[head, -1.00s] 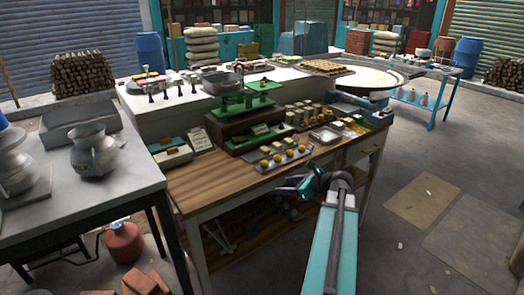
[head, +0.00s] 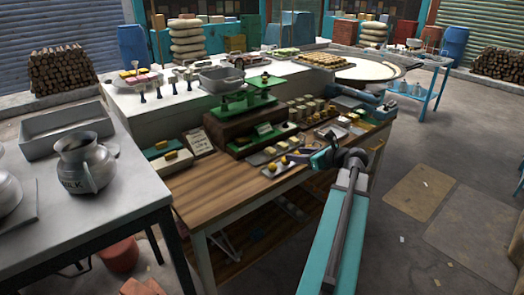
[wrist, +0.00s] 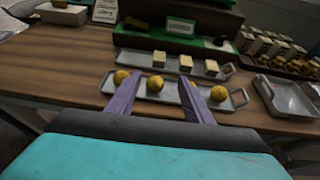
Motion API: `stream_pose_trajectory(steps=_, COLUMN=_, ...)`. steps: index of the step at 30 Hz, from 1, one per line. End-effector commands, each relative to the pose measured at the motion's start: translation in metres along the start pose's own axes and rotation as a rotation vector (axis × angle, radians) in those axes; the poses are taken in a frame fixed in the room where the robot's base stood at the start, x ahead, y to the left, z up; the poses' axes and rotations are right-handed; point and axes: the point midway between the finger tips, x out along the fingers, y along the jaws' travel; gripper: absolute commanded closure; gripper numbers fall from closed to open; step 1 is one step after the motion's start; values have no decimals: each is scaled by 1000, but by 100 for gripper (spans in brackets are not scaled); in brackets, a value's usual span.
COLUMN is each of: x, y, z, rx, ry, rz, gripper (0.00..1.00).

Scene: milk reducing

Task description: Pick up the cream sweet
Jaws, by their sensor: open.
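Three cream sweets, pale cubes, stand in a row on the back grey tray in the wrist view: a left one (wrist: 159,59), a middle one (wrist: 186,63) and a right one (wrist: 211,68). The row also shows in the head view as small cream sweets (head: 270,151). My gripper (wrist: 160,79) is open, its two purple fingers spread and nothing held between them. It is in front of the cream sweets, over the nearer grey tray (wrist: 172,95) of round golden sweets (wrist: 155,83). In the head view my gripper (head: 303,158) is at the counter's front edge, partly hidden by my arm.
A green-based scale (head: 245,105) stands behind the trays. An empty metal tray (wrist: 287,97) and rows of boxed sweets (wrist: 268,44) lie to the right. A milk jug (head: 85,163) stands on the left table.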

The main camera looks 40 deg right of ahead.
Motion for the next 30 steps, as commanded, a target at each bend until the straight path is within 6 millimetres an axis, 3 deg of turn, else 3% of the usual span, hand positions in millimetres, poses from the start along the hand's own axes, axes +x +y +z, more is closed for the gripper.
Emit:
stream_pose_trajectory(steps=14, x=14, y=11, z=4, rx=-7, ry=0, rz=20, gripper=53)
stream_pose_trajectory(steps=30, x=84, y=15, z=6, rx=-9, ry=1, rz=25, gripper=53)
